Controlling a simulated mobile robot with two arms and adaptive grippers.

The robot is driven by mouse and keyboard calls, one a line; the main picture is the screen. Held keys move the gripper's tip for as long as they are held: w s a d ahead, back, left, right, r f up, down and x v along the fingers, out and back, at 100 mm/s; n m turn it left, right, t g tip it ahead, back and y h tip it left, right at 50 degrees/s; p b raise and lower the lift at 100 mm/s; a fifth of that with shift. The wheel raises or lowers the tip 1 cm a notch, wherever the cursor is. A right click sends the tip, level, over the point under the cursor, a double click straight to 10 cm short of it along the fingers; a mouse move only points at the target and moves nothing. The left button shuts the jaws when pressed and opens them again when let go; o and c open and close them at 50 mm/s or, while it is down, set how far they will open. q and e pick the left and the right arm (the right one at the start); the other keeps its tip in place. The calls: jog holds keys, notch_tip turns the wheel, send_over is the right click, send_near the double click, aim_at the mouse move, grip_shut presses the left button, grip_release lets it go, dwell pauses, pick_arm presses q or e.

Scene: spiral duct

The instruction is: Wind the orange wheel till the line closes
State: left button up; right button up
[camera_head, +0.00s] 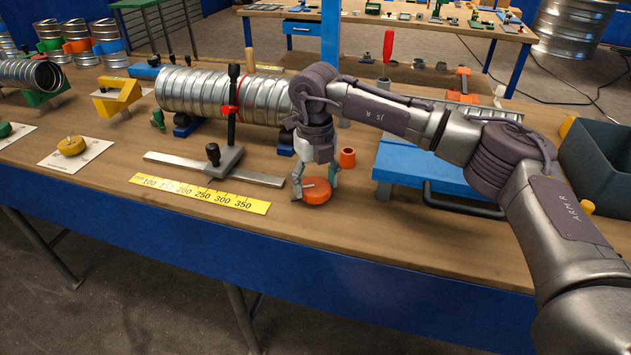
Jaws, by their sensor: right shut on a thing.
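The orange wheel (317,191) is a flat disc with a small handle, near the front of the wooden bench. My right gripper (315,192) comes down from above and is shut on the wheel, with its fingers at either side. The silver spiral duct (200,90) lies behind on blue supports, with a red band (231,112) around it beside a black upright post (233,105). The post stands on a grey base on a flat metal rail (170,163). My left gripper is not in view.
A yellow scale (200,193) lies in front of the rail. A blue block with a black handle (420,165) and a dark bin (600,160) are at the right. A yellow knob (71,145) sits at the left.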

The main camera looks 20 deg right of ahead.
aim_at(316, 186)
jog(key=shift+r, duration=0.1)
jog(key=o, duration=1.1)
notch_tip(316, 186, up, 12)
jog(key=shift+f, duration=0.1)
